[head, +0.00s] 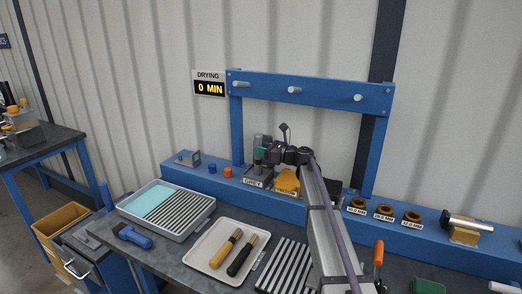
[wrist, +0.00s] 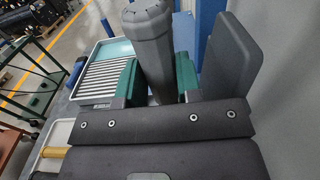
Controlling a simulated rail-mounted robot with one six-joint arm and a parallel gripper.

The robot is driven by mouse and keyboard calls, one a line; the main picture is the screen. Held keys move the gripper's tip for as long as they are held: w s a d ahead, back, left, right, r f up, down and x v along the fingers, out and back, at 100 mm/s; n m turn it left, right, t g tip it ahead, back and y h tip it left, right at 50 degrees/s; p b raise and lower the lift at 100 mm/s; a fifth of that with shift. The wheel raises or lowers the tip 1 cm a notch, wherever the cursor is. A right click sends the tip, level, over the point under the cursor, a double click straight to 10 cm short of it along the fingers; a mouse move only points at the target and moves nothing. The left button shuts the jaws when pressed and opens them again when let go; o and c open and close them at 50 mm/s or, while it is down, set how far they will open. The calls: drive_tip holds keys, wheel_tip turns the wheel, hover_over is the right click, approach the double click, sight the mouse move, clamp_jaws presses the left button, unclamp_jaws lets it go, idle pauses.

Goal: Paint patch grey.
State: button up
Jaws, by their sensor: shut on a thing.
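My gripper (wrist: 157,80) is shut on a dark grey cylinder (wrist: 150,35) with a rounded, dotted end, between its green finger pads. In the head view my gripper (head: 263,150) is at the blue bench's back ledge, above the dark block labelled GREY (head: 257,183). Whether the cylinder touches that block cannot be told. An orange-yellow block (head: 287,181) stands just right of the GREY one, partly behind my arm. No patch can be identified for certain.
A tray with light blue and ridged parts (head: 183,225) lies left, beside a blue-handled tool (head: 132,236). A white tray (head: 203,261) holds yellow- and black-handled tools. A blue frame (head: 310,87) with pegs stands behind. The sign (head: 209,84) reads DRYING 0 MIN. Brown rings (head: 384,211) sit right.

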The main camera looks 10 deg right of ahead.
sight(261, 134)
idle(0.5)
wheel_tip(261, 134, up, 7)
drive_tip(key=p, duration=0.7)
drive_tip(key=shift+f, duration=0.1)
